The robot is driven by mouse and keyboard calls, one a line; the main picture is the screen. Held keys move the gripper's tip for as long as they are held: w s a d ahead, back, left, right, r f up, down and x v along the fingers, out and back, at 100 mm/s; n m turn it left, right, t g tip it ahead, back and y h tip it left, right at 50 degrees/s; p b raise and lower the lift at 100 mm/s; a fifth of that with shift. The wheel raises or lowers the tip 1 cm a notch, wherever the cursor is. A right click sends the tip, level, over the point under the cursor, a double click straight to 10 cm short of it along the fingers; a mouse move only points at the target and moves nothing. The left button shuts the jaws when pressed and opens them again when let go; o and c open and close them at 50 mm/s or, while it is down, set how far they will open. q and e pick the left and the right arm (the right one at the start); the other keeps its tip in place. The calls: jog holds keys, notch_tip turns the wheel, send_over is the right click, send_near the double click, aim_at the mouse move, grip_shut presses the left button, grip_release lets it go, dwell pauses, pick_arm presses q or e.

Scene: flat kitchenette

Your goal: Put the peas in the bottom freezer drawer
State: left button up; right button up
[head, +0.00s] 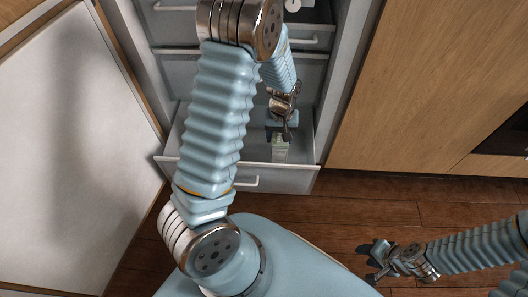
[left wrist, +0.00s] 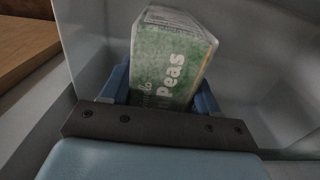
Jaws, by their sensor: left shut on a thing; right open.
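The peas are a green and white box with "Peas" on it (left wrist: 172,62), held between the blue fingers of my left gripper (left wrist: 160,90) in the left wrist view. In the head view, my left gripper (head: 284,132) reaches into the pulled-out bottom freezer drawer (head: 245,178), and a small part of the peas box (head: 279,149) shows below it. The peas are inside the drawer's walls; I cannot tell whether they touch its floor. My right gripper (head: 375,262) is open and empty above the wooden floor at the lower right.
The closed upper freezer drawers (head: 190,68) are above the open one. The white freezer door (head: 70,140) stands open on the left. A wooden cabinet front (head: 430,90) is on the right. The brown floor (head: 400,205) between is clear.

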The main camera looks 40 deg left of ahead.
pick_arm(q)
notch_tip(320, 180, down, 7)
jog(key=shift+r+b, duration=0.15)
jog(key=shift+b, duration=0.35)
jog(key=o, duration=1.4)
jog(key=shift+r, duration=0.25)
notch_tip(320, 180, up, 12)
jog(key=shift+f+p, duration=0.2)
jog(key=shift+p, duration=1)
